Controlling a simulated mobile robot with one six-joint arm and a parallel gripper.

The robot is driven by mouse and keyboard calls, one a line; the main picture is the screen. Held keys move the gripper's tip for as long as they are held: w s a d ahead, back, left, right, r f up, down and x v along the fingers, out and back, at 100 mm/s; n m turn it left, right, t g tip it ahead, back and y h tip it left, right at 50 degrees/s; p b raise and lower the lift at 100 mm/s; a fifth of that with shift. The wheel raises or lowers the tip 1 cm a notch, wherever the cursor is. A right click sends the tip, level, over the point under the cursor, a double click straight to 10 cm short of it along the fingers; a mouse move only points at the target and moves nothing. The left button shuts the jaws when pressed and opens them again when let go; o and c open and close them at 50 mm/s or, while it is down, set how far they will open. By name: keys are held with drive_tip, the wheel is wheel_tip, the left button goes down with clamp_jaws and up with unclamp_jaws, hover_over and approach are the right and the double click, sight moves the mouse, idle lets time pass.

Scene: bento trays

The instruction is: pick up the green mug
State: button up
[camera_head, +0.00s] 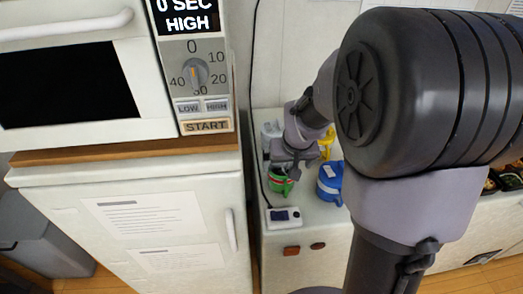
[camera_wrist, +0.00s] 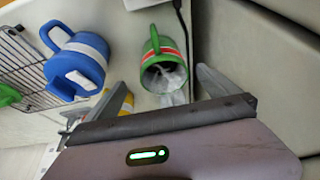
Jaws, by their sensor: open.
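The green mug (camera_wrist: 151,57), with a red and white band, shows in the wrist view just beyond my gripper (camera_wrist: 155,90). Its handle points away and its dark opening faces the camera. My gripper's fingers are spread wide, with the mug ahead of the gap between them and nothing gripped. In the head view, the green mug (camera_head: 279,184) stands on the counter below my gripper (camera_head: 291,169), partly hidden by it. I cannot tell whether a finger touches it.
A blue mug with a white band (camera_wrist: 78,66) stands to the left in the wrist view, beside a wire rack (camera_wrist: 22,65). A yellow mug (camera_wrist: 126,100) is partly hidden by a finger.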

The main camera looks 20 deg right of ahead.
sight(283, 167)
drive_tip(key=b+x, duration=0.1)
drive_tip(key=x, duration=0.2)
drive_tip(key=w+b+x, duration=0.1)
drive_tip(key=x, duration=0.2)
drive_tip(key=shift+w, duration=0.15)
drive_tip(key=shift+r, duration=0.15)
drive_tip(key=c, duration=2)
